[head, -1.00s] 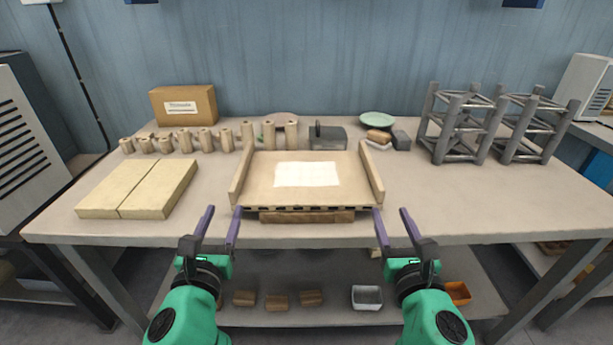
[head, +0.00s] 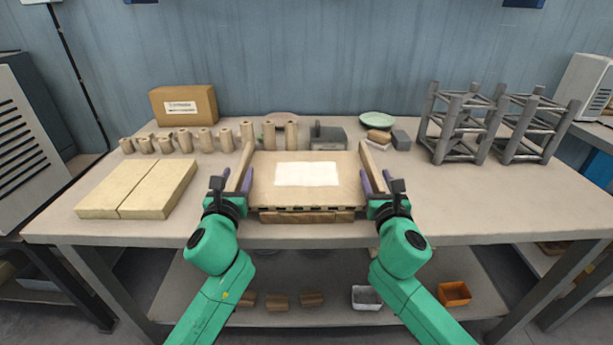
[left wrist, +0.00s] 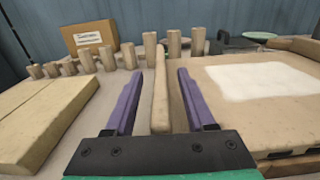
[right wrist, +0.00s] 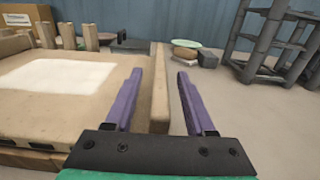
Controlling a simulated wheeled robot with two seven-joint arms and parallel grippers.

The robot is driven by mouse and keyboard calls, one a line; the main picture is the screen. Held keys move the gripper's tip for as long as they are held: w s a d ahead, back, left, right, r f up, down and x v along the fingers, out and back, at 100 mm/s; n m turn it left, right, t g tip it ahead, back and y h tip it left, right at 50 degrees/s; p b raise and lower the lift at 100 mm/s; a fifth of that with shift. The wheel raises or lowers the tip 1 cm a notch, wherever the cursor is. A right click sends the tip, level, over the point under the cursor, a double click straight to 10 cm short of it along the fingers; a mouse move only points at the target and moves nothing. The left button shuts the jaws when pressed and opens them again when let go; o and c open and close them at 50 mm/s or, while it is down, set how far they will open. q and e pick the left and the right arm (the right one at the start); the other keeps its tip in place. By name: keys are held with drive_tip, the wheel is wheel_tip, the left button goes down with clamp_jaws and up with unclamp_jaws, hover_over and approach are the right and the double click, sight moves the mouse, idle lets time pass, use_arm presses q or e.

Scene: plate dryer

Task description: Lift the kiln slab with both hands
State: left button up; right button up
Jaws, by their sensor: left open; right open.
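A brown block (head: 300,217) shows under the slab's front edge.
Two pale slabs (head: 138,188) lie to the left. Several tan posts (head: 205,138) and a cardboard box (head: 184,105) stand behind. A grey block (head: 328,137) and a green plate (head: 376,119) are at the back. Grey frames (head: 465,125) stand right. The table's right front is clear.

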use_arm(q)
drive_tip(key=shift+w, duration=0.45)
use_arm(e)
drive_tip(key=shift+w, duration=0.45)
use_arm(q)
clamp_jaws()
use_arm(e)
clamp_jaws()
idle(0.4)
